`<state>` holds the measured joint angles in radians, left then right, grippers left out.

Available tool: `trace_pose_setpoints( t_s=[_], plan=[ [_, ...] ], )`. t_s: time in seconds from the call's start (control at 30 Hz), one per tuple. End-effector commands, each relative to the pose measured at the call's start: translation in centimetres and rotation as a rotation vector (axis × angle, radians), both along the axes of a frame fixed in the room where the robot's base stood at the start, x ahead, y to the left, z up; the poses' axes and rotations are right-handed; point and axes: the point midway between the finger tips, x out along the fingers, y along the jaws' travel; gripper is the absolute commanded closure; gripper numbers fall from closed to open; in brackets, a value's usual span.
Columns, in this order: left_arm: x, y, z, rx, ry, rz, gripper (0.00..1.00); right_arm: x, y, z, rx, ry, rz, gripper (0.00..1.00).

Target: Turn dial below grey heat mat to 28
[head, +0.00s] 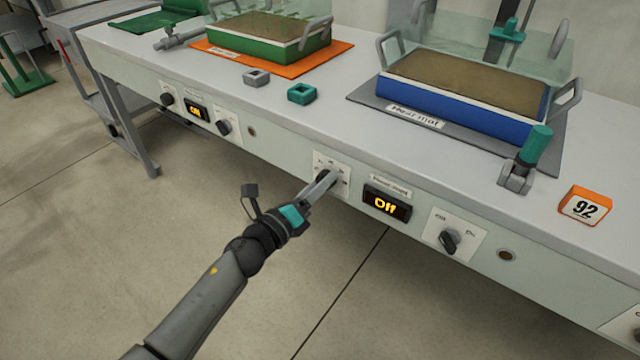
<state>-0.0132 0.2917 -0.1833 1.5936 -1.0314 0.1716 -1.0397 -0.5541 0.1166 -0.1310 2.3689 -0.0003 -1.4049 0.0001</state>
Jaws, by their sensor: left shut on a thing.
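The grey heat mat (362,98) lies on the bench under a blue tray (462,112). On the bench front below it is a white dial plate (322,158) with printed marks too small to read. My left gripper (327,181) reaches in from the lower left and is shut on the dial on this plate. The fingers hide most of the dial, so I cannot tell its setting. The display (386,205) right of it reads "Off" in yellow. My right gripper is not in view.
A switch knob (450,240) sits right of the display. An orange mat (320,63) with a green tray (288,45) has its own controls to the left. The floor in front is clear.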

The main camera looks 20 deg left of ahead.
Motion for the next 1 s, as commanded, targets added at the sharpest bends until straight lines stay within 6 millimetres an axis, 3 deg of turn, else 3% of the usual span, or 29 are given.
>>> trace_pose_setpoints(
  t_s=[0.4,0.43,0.7,1.0],
  plan=[
    [-0.02,0.02,-0.06,0.006,-0.001,0.0,1.0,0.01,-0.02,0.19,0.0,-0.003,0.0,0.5],
    [-0.02,0.02,-0.06,0.006,-0.001,0.0,0.49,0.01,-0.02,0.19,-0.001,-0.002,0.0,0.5],
    [-0.01,0.02,-0.03,0.005,0.0,0.0,0.21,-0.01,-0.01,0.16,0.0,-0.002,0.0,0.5],
    [-0.21,0.07,-0.02,0.004,-0.001,0.0,0.21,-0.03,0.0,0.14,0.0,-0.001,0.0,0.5]
  ],
)
